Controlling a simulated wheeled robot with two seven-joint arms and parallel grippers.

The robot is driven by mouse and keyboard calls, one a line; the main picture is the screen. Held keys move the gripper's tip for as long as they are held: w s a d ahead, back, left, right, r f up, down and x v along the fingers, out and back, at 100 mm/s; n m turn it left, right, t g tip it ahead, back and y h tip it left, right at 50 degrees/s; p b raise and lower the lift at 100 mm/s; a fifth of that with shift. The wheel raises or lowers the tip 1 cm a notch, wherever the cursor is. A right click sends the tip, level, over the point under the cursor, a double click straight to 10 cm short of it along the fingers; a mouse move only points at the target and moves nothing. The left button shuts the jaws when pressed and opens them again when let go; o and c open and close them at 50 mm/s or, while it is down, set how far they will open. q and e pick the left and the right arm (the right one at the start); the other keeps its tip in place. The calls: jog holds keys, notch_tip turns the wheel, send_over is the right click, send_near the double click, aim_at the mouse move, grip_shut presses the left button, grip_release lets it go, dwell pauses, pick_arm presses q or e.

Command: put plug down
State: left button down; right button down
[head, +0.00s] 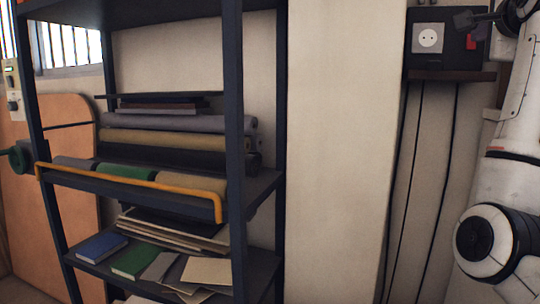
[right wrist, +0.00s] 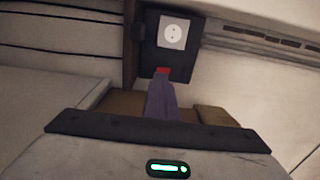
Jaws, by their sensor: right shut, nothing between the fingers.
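No plug can be made out for certain in either view. A white socket (head: 429,38) with round holes sits on a dark wall panel at the upper right, and it also shows in the right wrist view (right wrist: 173,33). A small red part (head: 471,42) is on the panel right of the socket; it also shows beyond my fingers in the right wrist view (right wrist: 162,70). My right gripper (head: 465,20) is shut and empty, in front of the panel's upper right. Its tapered grey fingers (right wrist: 161,97) point toward the panel. My left gripper is not in view.
A brown ledge (head: 452,76) juts out below the panel, with dark vertical lines on the wall beneath. A dark metal shelf rack (head: 234,130) with cloth rolls (head: 175,139), books and sheets stands left. A pale pillar (head: 338,150) stands between rack and panel.

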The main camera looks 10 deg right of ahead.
jog(key=w+a+f+n+y, duration=0.1)
jog(key=w+a+f, duration=0.35)
jog(key=f, duration=0.45)
jog(key=w+a+f+y, duration=0.1)
jog(key=w+a+f, duration=0.3)
jog(key=f, duration=0.5)
jog(key=s+a+f+n+t+y, duration=0.1)
jog(key=s+a+f+n+y, duration=0.15)
jog(key=a+f, duration=0.55)
jog(key=s+a+f+n+t+y, duration=0.1)
jog(key=a+f+n+y, duration=0.15)
jog(key=a+f, duration=0.55)
jog(key=s+a+f+n+y, duration=0.3)
jog(key=s+a+f+y, duration=0.3)
jog(key=s+a+f, duration=0.75)
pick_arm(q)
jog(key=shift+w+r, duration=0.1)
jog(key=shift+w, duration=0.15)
pick_arm(e)
jog(key=s+a+f+n+g+y, duration=0.1)
jog(key=s+a+f+y, duration=0.1)
jog(key=s, duration=0.4)
jog(key=s+a+f+n+g+y, duration=0.1)
jog(key=s+a+f+y, duration=0.1)
jog(key=s+a, duration=0.2)
jog(key=s, duration=0.3)
jog(key=shift+a+f+n+y, duration=0.2)
jog(key=shift+f+n+y, duration=0.1)
jog(key=shift+f+n, duration=0.1)
